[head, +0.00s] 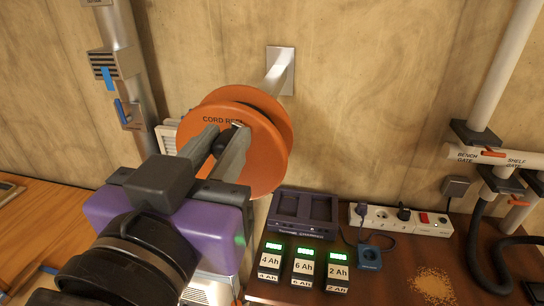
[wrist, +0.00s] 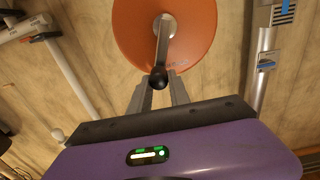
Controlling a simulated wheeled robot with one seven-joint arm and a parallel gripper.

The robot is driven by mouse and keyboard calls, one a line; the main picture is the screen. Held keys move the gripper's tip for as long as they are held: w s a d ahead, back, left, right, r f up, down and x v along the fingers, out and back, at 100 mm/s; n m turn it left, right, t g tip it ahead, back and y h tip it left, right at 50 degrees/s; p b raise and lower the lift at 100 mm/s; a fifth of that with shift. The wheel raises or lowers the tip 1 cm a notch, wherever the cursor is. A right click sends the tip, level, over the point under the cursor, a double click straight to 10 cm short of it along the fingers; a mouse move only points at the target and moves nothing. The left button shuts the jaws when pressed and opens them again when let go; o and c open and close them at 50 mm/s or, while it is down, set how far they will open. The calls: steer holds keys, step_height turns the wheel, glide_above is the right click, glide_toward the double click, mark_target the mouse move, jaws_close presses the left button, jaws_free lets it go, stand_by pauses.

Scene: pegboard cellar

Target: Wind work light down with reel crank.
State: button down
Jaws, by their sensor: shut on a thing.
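The orange cord reel (head: 262,160) is mounted on the wall by a pale bracket, and its face carries the words "CORD REEL". In the wrist view the reel (wrist: 185,45) fills the top middle, with a silver crank arm (wrist: 163,40) running down to a black knob (wrist: 158,78). My gripper (head: 226,140) is in front of the reel's face, its two grey fingers shut on the black crank knob. The fingers partly hide the knob in the head view. I see no work light in either view.
Below the reel, a brown bench holds a dark charger (head: 303,213), several batteries (head: 302,266), a white power strip (head: 400,219) and a sawdust pile (head: 433,285). Pipes with gates (head: 490,154) stand at right. A metal duct (head: 122,65) runs down the left wall.

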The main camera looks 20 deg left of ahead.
steer(key=shift+s+a+r, duration=0.1)
steer(key=shift+s+a, duration=0.1)
steer(key=shift+a, duration=0.6)
steer(key=shift+s+a+r, duration=0.1)
steer(key=shift+s+a, duration=0.15)
steer(key=shift+a, duration=0.5)
steer(key=shift+s+a+r, duration=0.1)
steer(key=shift+s+a, duration=0.1)
steer(key=shift+a, duration=0.6)
steer(key=c, duration=1)
jaws_free()
steer(key=shift+f, duration=0.1)
steer(key=v, duration=0.7)
